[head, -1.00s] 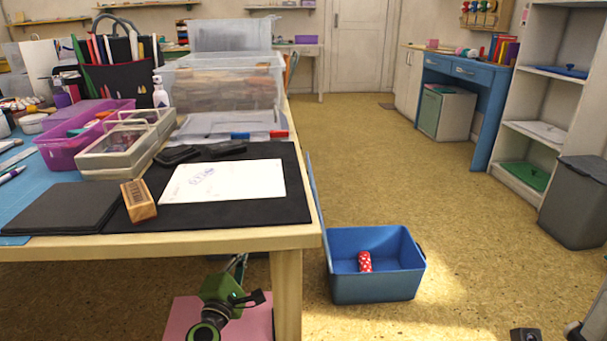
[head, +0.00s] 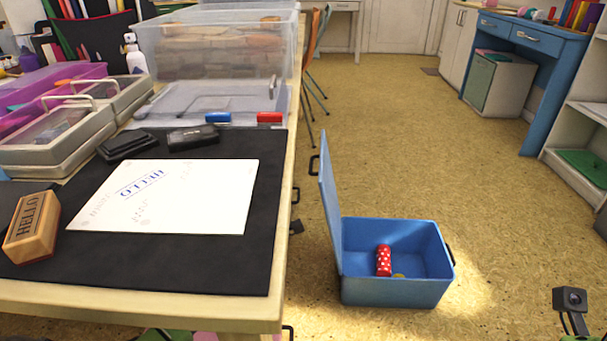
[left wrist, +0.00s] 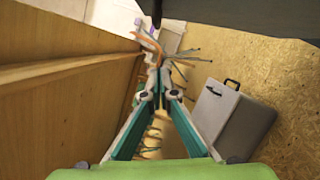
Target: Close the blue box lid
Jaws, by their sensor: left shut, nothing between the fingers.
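The blue box (head: 395,292) stands on the floor right of the table. Its lid (head: 328,215) is open, standing nearly upright on the box's left side with a dark handle at its top edge. A red cylinder with white dots (head: 383,260) and a small yellow item (head: 398,276) lie inside. My left gripper (left wrist: 160,75) shows in the left wrist view, shut and empty, its teal fingers together. A greyish box shape with a dark handle (left wrist: 232,122) is to its right, apart from it; I cannot tell surely that it is the blue box. My right gripper is not seen.
The table (head: 262,290) ends close to the lid's left; it bears a white sheet (head: 190,205) and a HELLO stamp (head: 32,228). A wooden panel (left wrist: 60,75) is left of my left gripper. The floor right of the box is mostly clear.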

